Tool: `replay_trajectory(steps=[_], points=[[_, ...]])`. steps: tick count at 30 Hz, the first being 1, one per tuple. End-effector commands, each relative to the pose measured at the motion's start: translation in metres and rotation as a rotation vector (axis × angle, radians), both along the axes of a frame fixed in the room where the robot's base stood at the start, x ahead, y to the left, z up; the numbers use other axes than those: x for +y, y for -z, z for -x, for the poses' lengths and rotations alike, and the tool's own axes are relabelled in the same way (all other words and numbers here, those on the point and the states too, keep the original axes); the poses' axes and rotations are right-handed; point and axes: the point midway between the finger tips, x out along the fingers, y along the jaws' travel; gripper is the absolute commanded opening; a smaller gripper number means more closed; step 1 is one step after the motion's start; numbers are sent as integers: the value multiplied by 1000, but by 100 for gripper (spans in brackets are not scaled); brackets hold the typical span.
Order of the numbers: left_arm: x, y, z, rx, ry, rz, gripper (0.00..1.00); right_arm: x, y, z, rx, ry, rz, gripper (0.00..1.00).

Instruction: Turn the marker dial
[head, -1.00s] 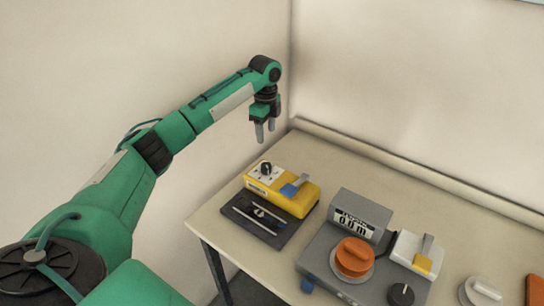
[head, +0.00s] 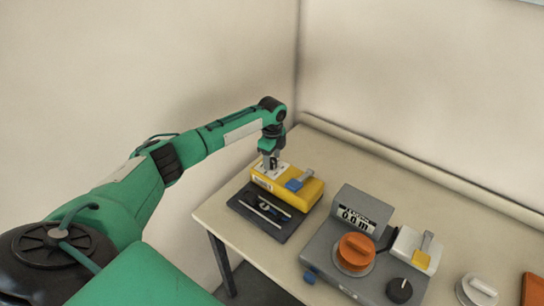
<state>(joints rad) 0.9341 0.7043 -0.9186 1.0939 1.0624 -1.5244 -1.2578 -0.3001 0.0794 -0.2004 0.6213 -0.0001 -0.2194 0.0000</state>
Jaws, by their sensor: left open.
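A yellow box (head: 299,195) stands at the back of a dark mat (head: 277,230) on the table. It has a white panel (head: 258,172) on its left part and a blue-and-grey lever (head: 300,180) on its right part. My left gripper (head: 270,165) points down over the white panel and is open. Its fingers are at the black knob on that panel and hide it, so I cannot tell whether they touch it. My right gripper is not in view.
A grey device with a display (head: 357,219), an orange knob (head: 355,251) and a black knob (head: 399,290) stands to the right. Bare table (head: 325,150) lies behind the yellow box.

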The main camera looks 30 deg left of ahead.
Motion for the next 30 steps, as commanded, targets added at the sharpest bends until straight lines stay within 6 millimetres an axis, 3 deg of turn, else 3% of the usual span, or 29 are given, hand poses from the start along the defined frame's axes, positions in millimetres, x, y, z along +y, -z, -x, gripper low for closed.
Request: replay_trajectory(steps=[4, 11, 20, 30], points=[[0, 0, 0, 0, 0, 0, 54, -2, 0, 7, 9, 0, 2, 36], [0, 0, 0, 0, 0, 0, 11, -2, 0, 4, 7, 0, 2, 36], [0, -1, 0, 1, 28, 0, 11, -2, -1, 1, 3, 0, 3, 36], [0, -1, 0, 0, 233, 0, 11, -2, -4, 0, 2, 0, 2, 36]])
